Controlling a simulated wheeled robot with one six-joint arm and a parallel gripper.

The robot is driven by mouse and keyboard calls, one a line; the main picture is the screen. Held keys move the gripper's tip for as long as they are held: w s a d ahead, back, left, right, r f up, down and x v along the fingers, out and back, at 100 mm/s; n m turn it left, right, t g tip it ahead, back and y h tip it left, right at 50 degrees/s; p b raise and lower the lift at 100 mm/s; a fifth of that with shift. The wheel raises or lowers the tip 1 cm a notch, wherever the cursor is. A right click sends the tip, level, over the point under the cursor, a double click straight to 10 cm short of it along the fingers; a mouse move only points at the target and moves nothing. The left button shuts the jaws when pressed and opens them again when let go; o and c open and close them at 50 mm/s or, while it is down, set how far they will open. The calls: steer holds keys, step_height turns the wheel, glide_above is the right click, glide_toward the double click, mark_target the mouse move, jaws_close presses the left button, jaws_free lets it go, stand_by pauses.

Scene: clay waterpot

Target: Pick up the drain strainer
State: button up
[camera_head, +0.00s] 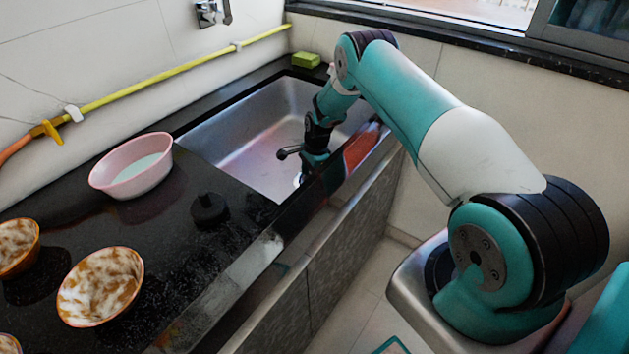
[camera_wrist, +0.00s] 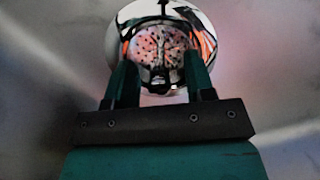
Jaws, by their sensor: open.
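The drain strainer (camera_wrist: 158,42) is a shiny round metal piece with small holes, seen at the top middle of the wrist view, in the sink bottom. My gripper (camera_wrist: 160,62) is open, with one dark green finger on each side of the strainer's middle part. I cannot tell whether the fingers touch it. In the head view my gripper (camera_head: 312,168) reaches down into the metal sink (camera_head: 240,130), near its right front side. A small bright bit of metal shows by the fingertips there; the arm hides most of that spot.
On the black counter (camera_head: 130,230) left of the sink are a pink bowl (camera_head: 131,166), a black round plug-like object (camera_head: 209,209) and several brown-and-white bowls (camera_head: 101,286). A green sponge (camera_head: 306,60) lies behind the sink. The sink's walls and front edge surround my gripper.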

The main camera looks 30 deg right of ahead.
steer(key=shift+f, duration=0.1)
steer(key=shift+c, duration=0.2)
jaws_close()
